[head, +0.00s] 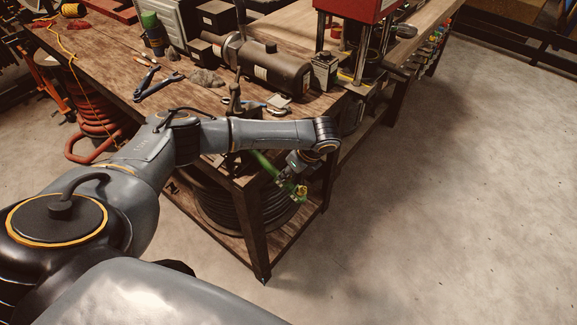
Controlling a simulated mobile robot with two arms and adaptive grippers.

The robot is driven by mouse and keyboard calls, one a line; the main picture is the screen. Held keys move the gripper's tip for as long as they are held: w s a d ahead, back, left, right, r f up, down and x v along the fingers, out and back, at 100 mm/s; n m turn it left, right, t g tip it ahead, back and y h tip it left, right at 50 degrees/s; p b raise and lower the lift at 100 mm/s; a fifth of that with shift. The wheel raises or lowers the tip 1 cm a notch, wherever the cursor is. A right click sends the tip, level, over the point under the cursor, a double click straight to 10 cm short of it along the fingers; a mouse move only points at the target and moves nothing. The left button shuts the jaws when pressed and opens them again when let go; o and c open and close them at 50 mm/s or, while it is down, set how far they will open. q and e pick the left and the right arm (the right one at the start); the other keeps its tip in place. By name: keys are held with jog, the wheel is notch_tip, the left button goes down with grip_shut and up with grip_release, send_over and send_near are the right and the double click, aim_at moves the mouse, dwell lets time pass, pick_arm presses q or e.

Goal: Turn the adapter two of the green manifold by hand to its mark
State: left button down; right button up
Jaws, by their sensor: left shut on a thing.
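The green manifold (265,162) shows as a narrow green strip below my left forearm, near the front corner of the workbench. A small yellow brass-coloured fitting (300,192) with green around it shows at its lower end; I cannot tell which adapter it is. My left gripper (293,183) hangs from my bent wrist and is shut at this green and brass end. The fingers, the exact grasp and any mark are too small or hidden to make out. My right gripper is not in view.
The wooden workbench (110,72) holds pliers (158,84), a dark cylindrical machine (275,72) and a red press (360,8). A coiled black hose (225,205) lies on the shelf below. The concrete floor (440,210) at right is clear.

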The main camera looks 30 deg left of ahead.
pick_arm(q)
jog(key=n+p, duration=0.2)
jog(key=shift+s+r+n, duration=0.15)
jog(key=shift+n, duration=0.25)
jog(key=shift+n+p, duration=0.3)
jog(key=shift+n, duration=0.6)
jog(key=n, duration=0.4)
jog(key=shift+s+f, duration=0.1)
jog(key=shift+f, duration=0.1)
jog(key=n, duration=0.4)
jog(key=shift+d+n, duration=0.15)
jog(key=shift+n, duration=0.15)
jog(key=c, duration=1.1)
grip_release()
jog(key=shift+r, duration=0.1)
